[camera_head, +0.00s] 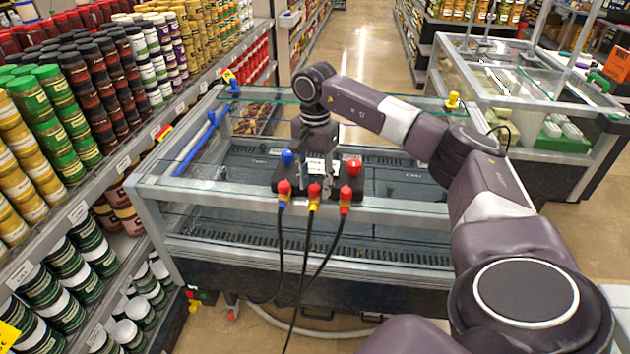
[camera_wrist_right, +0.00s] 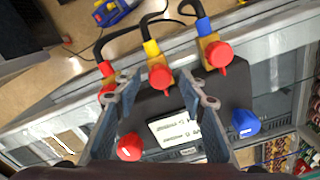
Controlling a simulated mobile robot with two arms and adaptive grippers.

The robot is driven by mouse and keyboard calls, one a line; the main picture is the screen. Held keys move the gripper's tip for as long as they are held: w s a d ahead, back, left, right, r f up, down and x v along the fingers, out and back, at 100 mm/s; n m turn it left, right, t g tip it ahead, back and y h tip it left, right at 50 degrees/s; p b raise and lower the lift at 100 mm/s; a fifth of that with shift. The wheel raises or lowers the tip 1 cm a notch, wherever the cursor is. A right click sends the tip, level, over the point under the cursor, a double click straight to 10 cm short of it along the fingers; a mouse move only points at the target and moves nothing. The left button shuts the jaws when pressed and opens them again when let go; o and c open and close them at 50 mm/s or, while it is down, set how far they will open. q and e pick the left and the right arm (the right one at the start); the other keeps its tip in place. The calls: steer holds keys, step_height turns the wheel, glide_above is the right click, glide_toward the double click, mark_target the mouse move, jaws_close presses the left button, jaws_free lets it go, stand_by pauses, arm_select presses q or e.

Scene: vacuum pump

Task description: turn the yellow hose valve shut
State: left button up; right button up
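The black valve block (camera_head: 375,183) rests on the glass-topped freezer, with three red-capped hose valves along its front edge. The yellow hose valve (camera_head: 314,191) is the middle one, with a yellow collar and black hose; it also shows in the right wrist view (camera_wrist_right: 160,76). My right gripper (camera_head: 317,170) points down over the block. In the wrist view its fingers (camera_wrist_right: 160,82) are spread, with the yellow hose valve's red cap between their tips in the picture. I see no contact with the cap. My left gripper is not in view.
The blue-collared valve (camera_head: 283,189) and red-collared valve (camera_head: 346,196) flank the middle one closely. A blue knob (camera_head: 287,157) and a red knob (camera_head: 353,166) stand behind. Black hoses hang over the freezer's front edge (camera_head: 400,212). Stocked shelves line the left.

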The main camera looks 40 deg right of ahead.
jaws_close()
steer(key=shift+m, duration=0.4)
steer(key=m, duration=1.3)
steer(key=shift+s, duration=0.1)
steer(key=shift+r+m, duration=0.1)
steer(key=shift+m, duration=1.9)
